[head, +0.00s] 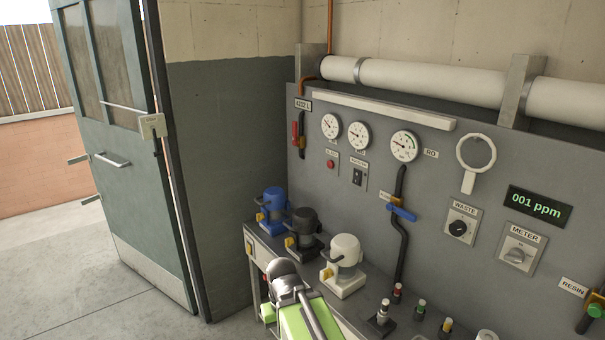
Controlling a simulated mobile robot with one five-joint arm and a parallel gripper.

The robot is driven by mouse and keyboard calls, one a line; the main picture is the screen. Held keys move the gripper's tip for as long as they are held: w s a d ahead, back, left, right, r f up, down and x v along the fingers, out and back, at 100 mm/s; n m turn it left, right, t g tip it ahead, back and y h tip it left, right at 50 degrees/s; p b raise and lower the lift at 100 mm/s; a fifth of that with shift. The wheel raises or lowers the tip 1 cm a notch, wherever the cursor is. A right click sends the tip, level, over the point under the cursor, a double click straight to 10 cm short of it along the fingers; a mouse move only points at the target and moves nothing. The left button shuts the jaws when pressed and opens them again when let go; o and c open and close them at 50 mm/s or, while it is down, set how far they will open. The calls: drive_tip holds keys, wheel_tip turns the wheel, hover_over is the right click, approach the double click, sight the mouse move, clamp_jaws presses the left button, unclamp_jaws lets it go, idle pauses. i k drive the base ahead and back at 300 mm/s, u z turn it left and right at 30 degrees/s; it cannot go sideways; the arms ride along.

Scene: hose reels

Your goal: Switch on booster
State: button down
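A small black rocker switch (357,177) sits on a light plate on the grey wall panel (440,190), below the gauges. The small label above it may read booster, but it is too blurred to be sure. The switch's position is too small to tell. My arm (296,293), green and grey with a dark rounded joint, rises from the bottom edge in front of the bench, well below the switch and apart from it. No gripper fingers can be made out.
A red button (331,164) is left of the switch. Round gauges (359,136) are above. WASTE (458,227) and METER (517,255) knobs and a 001 ppm display (537,206) are to the right. Blue, black and white pump-like units (345,266) stand on the bench below. A door stands open left.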

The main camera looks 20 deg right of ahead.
sight(357, 180)
drive_tip(key=u, duration=0.65)
drive_tip(key=i, duration=1.05)
drive_tip(key=u, duration=0.45)
